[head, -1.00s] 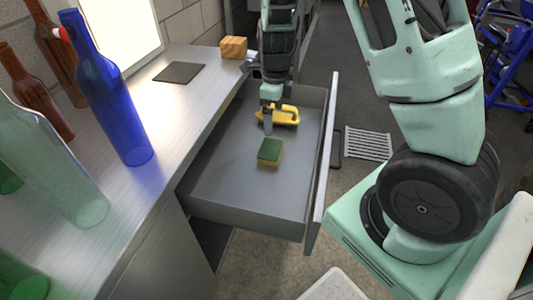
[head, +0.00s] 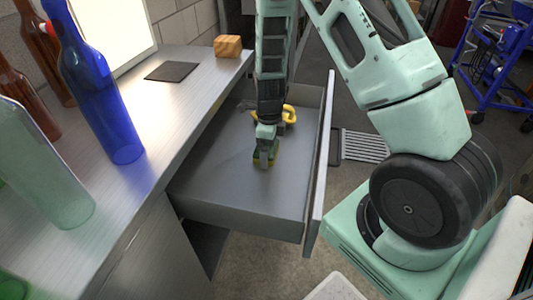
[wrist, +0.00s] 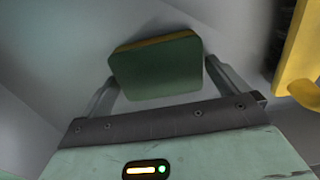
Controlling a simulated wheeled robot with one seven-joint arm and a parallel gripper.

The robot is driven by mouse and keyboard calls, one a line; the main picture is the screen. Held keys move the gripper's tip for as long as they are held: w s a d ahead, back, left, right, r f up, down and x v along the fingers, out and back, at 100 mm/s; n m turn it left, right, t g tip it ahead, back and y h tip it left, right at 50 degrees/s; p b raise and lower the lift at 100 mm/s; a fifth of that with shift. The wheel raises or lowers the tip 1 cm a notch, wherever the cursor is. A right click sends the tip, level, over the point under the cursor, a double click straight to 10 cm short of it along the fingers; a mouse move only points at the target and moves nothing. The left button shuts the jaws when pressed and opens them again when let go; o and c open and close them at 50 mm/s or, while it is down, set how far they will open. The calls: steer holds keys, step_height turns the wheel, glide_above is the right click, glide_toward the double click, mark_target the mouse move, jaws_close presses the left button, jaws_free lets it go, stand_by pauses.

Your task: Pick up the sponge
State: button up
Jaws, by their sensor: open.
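The sponge, green on top with a yellow layer, lies in the open grey drawer (head: 215,185). In the wrist view the sponge (wrist: 157,68) sits between the two fingers of my gripper (wrist: 165,85), which are open on either side of it. In the head view my gripper (head: 266,158) reaches down into the drawer over the sponge, hiding most of it; only its yellow-green edges (head: 274,160) show. I cannot tell whether a finger touches it.
A yellow object with a handle (head: 289,114) lies behind the sponge in the drawer; it also shows in the wrist view (wrist: 303,50). On the counter stand a blue bottle (head: 105,100), other bottles, a dark square mat (head: 172,71) and a wooden block (head: 228,46).

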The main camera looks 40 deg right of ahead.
mark_target(269, 148)
steer(key=shift+f, duration=0.1)
steer(key=c, duration=0.8)
step_height(269, 148, up, 10)
steer(key=p, duration=0.2)
steer(key=shift+p, duration=0.3)
steer(key=shift+o, duration=0.4)
